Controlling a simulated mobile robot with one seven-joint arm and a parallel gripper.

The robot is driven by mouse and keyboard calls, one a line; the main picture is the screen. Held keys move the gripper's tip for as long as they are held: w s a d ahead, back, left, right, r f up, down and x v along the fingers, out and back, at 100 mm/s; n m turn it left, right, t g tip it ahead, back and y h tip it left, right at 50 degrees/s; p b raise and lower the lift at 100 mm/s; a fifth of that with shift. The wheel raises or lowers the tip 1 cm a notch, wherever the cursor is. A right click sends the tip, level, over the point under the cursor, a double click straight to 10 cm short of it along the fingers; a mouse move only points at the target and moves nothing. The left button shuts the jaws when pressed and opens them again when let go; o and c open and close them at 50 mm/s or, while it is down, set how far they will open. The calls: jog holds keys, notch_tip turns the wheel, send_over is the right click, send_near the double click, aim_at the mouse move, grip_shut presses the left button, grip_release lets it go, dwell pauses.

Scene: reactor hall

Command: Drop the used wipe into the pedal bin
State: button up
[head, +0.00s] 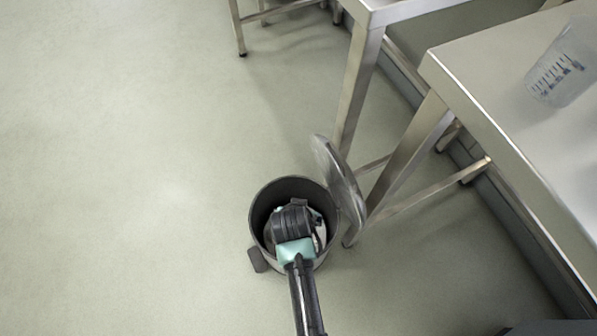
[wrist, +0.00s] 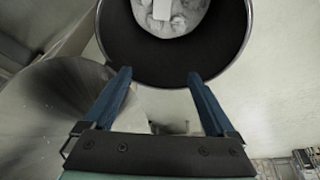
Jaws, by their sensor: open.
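The pedal bin (head: 262,205) stands on the floor with its lid (head: 338,182) raised on the right side. My gripper is over the bin's mouth in the head view, its fingertips hidden by my wrist. In the wrist view my gripper (wrist: 159,73) is open, with two blue fingers apart and nothing between them. The bin's round rim and dark inner wall (wrist: 175,65) lie past the fingertips. Pale crumpled stuff (wrist: 186,18) lies at its bottom, with a flat white piece (wrist: 162,12) on it that looks like the used wipe.
Steel tables stand to the right, with table legs (head: 405,150) close behind the raised lid. A clear measuring beaker (head: 565,65) stands on the near table (head: 500,85). The bin's pedal (head: 257,260) sticks out at the lower left. The floor (head: 130,180) to the left is clear.

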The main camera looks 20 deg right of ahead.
jog(key=p+v, duration=0.5)
jog(key=v, duration=0.6)
jog(key=shift+s+r, duration=0.15)
jog(key=shift+r, duration=0.25)
